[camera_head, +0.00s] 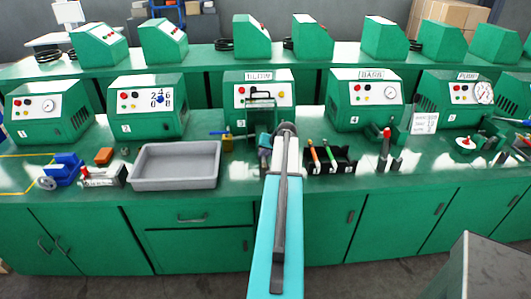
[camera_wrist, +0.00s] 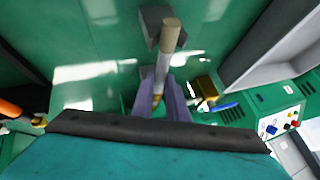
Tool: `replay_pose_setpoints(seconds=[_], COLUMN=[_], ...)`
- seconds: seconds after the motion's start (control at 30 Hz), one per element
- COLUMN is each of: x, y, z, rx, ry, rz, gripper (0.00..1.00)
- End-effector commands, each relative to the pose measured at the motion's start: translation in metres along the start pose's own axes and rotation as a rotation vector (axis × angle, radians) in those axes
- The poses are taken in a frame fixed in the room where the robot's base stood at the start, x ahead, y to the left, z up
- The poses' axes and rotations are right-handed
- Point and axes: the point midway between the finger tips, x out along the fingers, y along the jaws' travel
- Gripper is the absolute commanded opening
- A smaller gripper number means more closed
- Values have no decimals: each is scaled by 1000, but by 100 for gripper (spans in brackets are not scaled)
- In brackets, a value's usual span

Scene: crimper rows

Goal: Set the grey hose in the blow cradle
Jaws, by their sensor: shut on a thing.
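The grey hose (camera_wrist: 170,40) is a slim pale tube with a brass-coloured end, seen in the wrist view. My gripper (camera_wrist: 166,103) is shut on it, its purple-grey fingers on either side of the lower part. The hose's upper end overlaps a dark grey block (camera_wrist: 151,28); I cannot tell whether they touch. In the head view my arm reaches to the bench before the third green machine (camera_head: 258,118), whose sign seems to read BLOW. A dark frame (camera_head: 262,95) stands at that machine's front. I cannot tell which part is the cradle. My wrist hides the hose in the head view.
A grey tray (camera_head: 137,183) lies left of my arm. A brass valve with a blue handle (camera_head: 226,137) stands between tray and arm. A black rack (camera_head: 347,163) with orange and green handled tools is close on the right. Green machines line the bench's back.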

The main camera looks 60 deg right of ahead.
Motion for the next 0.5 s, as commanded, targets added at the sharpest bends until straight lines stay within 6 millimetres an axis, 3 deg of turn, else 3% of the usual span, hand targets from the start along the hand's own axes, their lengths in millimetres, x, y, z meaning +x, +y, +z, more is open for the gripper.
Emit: replay_pose_setpoints(seconds=[0.3, 0.33, 0.4, 0.5], x=[1, 1, 1, 1], y=[0, 0, 0, 0], z=[0, 0, 0, 0], rx=[0, 0, 0, 0], ry=[0, 0, 0, 0], rz=[0, 0, 0, 0], gripper=[0, 15, 27, 35])
